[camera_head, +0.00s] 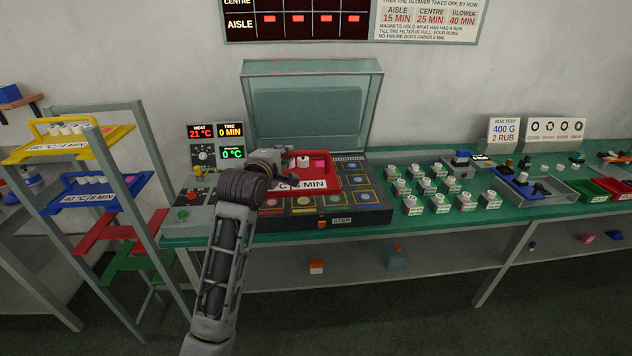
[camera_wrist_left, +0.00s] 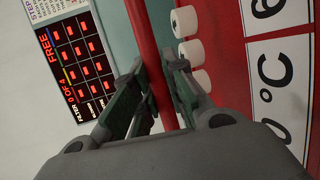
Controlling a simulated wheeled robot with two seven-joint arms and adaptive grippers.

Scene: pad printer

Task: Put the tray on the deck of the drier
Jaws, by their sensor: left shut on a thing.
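The red tray (camera_head: 331,183) is over the deck of the drier (camera_head: 320,221), at its back left part. It carries white rolls and a pink item, and a white label shows on its front. I cannot tell whether it touches the deck. My left gripper (camera_head: 283,163) is shut on the tray's red handle bar. In the left wrist view the gripper (camera_wrist_left: 160,95) pinches the red bar (camera_wrist_left: 150,30), with white rolls (camera_wrist_left: 186,22) and the tray label (camera_wrist_left: 268,95) beside it. The drier's lid (camera_head: 310,105) stands open behind. My right gripper is out of view.
A control panel (camera_head: 204,160) with displays stands left of the drier. A rack at the left holds a yellow tray (camera_head: 60,150) and a blue tray (camera_head: 100,195). Several small labelled pieces (camera_head: 425,185) stand on the green bench right of the drier.

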